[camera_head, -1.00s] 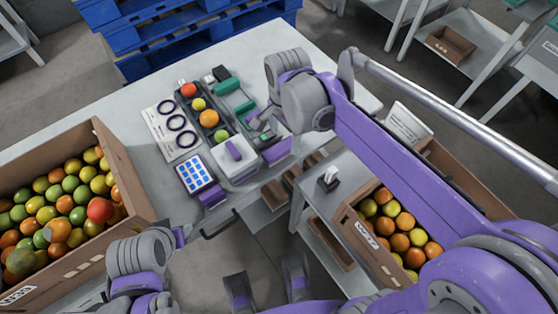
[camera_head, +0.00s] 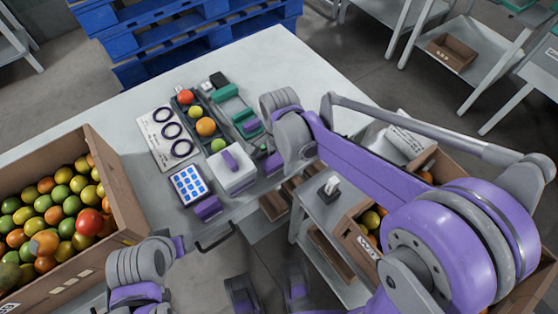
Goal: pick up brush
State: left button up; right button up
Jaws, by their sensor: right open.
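No brush can be made out for certain. Two green pieces lie near the right side of the table group: an upper green piece (camera_head: 225,92) and a lower green piece (camera_head: 240,117) with a purple part on it. My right gripper (camera_head: 264,152) is open at the table's right edge, just below the lower green piece and right of a white box (camera_head: 231,172) with a purple top. The wrist covers part of that area. My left gripper (camera_head: 181,245) is low at the left by the table's front edge; its fingers are not clear.
The table's far right is clear.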

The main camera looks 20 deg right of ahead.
aim_at(279, 158)
grip_shut()
dwell(0.4)
notch_tip(279, 158, up, 10)
jog(key=shift+r+p, duration=0.1)
jog(key=shift+p, duration=0.8)
